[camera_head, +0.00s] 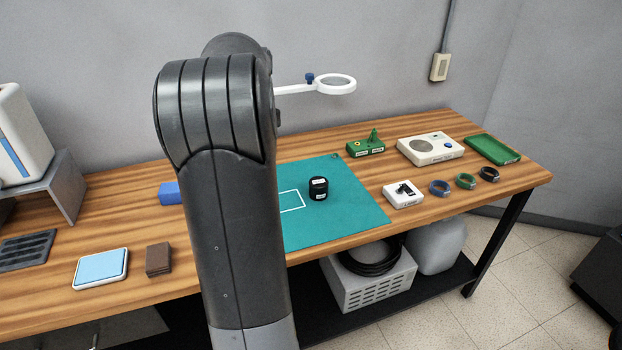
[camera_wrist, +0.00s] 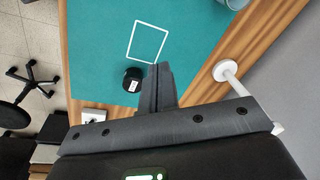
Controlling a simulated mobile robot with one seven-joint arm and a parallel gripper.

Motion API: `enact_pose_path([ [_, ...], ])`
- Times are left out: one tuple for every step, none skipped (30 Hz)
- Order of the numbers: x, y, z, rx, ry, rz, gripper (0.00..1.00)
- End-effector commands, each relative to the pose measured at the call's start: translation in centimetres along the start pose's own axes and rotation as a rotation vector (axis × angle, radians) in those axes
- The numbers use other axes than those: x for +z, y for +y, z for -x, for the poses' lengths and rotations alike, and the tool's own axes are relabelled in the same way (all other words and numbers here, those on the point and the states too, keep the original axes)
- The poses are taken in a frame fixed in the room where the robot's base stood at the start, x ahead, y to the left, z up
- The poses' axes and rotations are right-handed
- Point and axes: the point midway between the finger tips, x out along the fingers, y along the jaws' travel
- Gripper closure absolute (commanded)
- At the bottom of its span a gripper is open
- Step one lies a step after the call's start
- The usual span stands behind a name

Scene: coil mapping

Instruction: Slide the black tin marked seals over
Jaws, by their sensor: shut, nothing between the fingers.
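The black tin (camera_head: 318,188) stands upright on the green mat (camera_head: 350,222), with white labels on its side and top. The label text is too small to read. It stands just right of a white outlined rectangle (camera_head: 291,201) on the mat. In the wrist view the tin (camera_wrist: 132,77) is beside the fingertips of my gripper (camera_wrist: 160,70), close to them; I cannot tell if they touch. My gripper is shut with nothing in it. In the head view my arm hides the gripper and the left part of the mat.
A ring-shaped magnifier (camera_head: 336,85) hangs over the table's back. A white switch box (camera_head: 402,194) and several coloured rings (camera_head: 466,181) lie right of the mat. A green board (camera_head: 365,148), a cream device (camera_head: 430,149) and a green tray (camera_head: 493,149) stand behind.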

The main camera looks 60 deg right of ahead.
Motion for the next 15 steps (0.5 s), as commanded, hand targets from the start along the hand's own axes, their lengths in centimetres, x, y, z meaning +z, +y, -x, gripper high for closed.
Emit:
enact_pose_path([
  [-3.0, 1.3, -1.4, 0.019, -0.005, -0.077, 1.0],
  [-4.5, 2.1, -2.0, 0.029, -0.007, -0.119, 1.0],
  [-6.6, 3.2, -2.9, 0.042, -0.01, -0.178, 1.0],
  [-8.1, 4.2, -3.6, 0.051, -0.011, -0.221, 1.0],
  [-9.6, 5.2, -4.3, 0.061, -0.013, -0.264, 1.0],
  [-11.4, 6.5, -5.3, 0.074, -0.015, -0.321, 1.0],
  [-12.7, 7.6, -6.0, 0.083, -0.018, -0.36, 1.0],
  [-13.9, 8.6, -6.7, 0.091, -0.02, -0.398, 1.0],
  [-15.3, 9.9, -7.5, 0.101, -0.021, -0.444, 1.0],
  [-16.3, 10.9, -8.1, 0.108, -0.023, -0.477, 1.0],
  [-17.2, 11.8, -8.6, 0.114, -0.024, -0.506, 1.0],
  [-18.1, 12.8, -9.2, 0.122, -0.026, -0.541, 1.0],
  [-18.8, 13.6, -9.7, 0.127, -0.027, -0.563, 1.0],
  [-19.3, 14.2, -10.0, 0.131, -0.027, -0.582, 1.0],
  [-19.8, 14.9, -10.4, 0.136, -0.028, -0.603, 1.0],
])
